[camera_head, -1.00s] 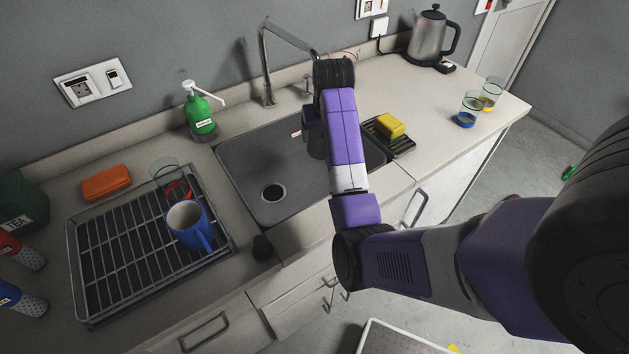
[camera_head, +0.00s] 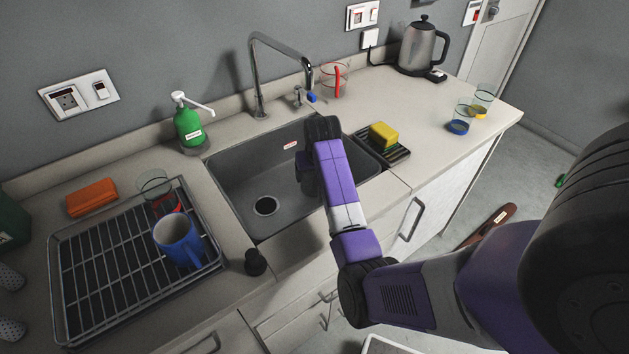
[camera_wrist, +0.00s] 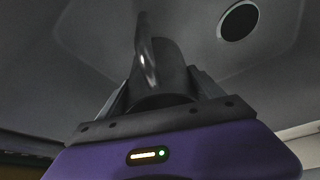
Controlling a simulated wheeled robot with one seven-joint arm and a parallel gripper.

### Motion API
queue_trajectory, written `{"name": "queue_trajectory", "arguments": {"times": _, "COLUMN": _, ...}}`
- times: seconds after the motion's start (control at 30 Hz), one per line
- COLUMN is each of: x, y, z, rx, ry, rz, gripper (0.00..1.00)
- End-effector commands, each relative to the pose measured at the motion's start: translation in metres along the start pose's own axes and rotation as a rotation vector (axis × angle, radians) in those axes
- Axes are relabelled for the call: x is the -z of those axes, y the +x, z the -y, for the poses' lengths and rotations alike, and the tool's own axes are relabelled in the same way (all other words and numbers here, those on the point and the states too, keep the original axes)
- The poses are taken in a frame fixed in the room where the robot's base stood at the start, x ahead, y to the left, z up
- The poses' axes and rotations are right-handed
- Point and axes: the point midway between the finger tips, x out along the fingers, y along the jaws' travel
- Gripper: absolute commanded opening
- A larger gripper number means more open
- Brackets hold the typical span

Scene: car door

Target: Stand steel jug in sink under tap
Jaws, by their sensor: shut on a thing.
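The sink (camera_head: 235,185) is a dark grey basin with a round drain, which also shows in the wrist view (camera_wrist: 238,20). The chrome tap (camera_head: 256,75) arches over its back edge. My arm reaches down into the right part of the basin and hides my gripper's fingertips in the head view. In the wrist view my gripper (camera_wrist: 160,85) is shut on a dark grey rounded thing with a curved, handle-like strip, which seems to be the steel jug (camera_wrist: 172,62). Its base is hidden, so I cannot tell whether it touches the basin floor.
A drying rack (camera_head: 75,300) with a blue mug (camera_head: 178,240) stands left of the sink. A green soap bottle (camera_head: 188,126) stands behind it. A yellow sponge (camera_head: 383,133), glasses (camera_head: 460,120) and a kettle (camera_head: 417,50) are on the right. A red-marked glass (camera_head: 345,80) is beside the tap.

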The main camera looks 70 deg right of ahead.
Motion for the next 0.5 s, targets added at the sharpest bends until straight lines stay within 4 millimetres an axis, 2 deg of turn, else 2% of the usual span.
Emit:
{"name": "queue_trajectory", "arguments": {"times": 0.2, "x": -0.011, "y": 0.025, "z": 0.0, "rx": -0.001, "ry": 0.0, "rz": 0.001, "gripper": 0.23}}
{"name": "queue_trajectory", "arguments": {"times": 0.5, "x": -0.012, "y": 0.028, "z": 0.0, "rx": 0.0, "ry": 0.001, "rz": 0.0, "gripper": 0.23}}
